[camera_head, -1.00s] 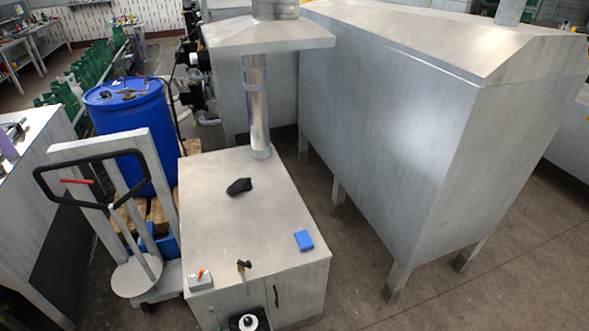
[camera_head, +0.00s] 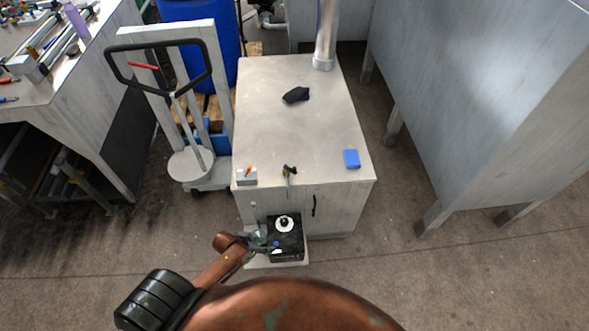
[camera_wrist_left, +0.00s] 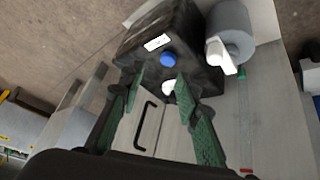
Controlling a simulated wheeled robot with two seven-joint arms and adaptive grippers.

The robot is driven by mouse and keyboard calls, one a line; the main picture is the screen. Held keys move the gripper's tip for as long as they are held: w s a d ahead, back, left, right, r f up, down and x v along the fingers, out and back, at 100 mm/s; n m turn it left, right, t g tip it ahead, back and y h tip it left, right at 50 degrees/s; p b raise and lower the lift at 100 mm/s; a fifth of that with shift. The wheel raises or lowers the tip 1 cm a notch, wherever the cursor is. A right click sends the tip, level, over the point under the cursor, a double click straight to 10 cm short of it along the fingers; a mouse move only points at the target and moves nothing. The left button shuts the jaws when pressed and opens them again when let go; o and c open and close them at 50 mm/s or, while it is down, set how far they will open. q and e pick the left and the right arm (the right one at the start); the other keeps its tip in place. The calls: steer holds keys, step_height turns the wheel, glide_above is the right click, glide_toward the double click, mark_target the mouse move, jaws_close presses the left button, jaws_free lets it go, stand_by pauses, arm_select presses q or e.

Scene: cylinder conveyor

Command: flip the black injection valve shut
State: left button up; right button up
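A black box (camera_head: 286,240) stands in front of the metal cabinet, with a white ring and black knob (camera_head: 284,223) on top. In the left wrist view the box (camera_wrist_left: 165,30) shows a blue knob (camera_wrist_left: 168,60) and a white knob (camera_wrist_left: 168,87). A small black-headed fitting (camera_head: 289,170) sits at the cabinet top's front edge; I cannot tell which black part is the injection valve. My left gripper (camera_head: 262,244) is at the box's left side. In the wrist view its green fingers (camera_wrist_left: 160,80) are apart, with nothing gripped. My right gripper is out of view.
The cabinet top (camera_head: 270,130) carries a black cloth-like object (camera_head: 296,95), a blue block (camera_head: 352,159) and a small box with an orange lever (camera_head: 247,176). A hand truck (camera_head: 160,70) stands left. Floor between is free.

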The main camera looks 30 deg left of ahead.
arm_select(q)
steer(key=w+a+r+m+t+h, duration=0.2)
steer(key=w+r+t+h, duration=0.1)
steer(key=w+r, duration=0.75)
steer(key=t+h, duration=0.1)
steer(key=t, duration=0.2)
glide_toward(292, 169)
steer(key=w+d, duration=0.2)
steer(key=w, duration=0.2)
steer(key=shift+m, duration=0.4)
steer(key=x, duration=0.2)
steer(key=f+x, duration=0.1)
steer(key=x, duration=0.3)
steer(key=shift+d+f, duration=0.25)
steer(key=shift+f, duration=0.05)
steer(key=shift+s, duration=0.1)
steer(key=shift+c, duration=0.3)
jaws_close()
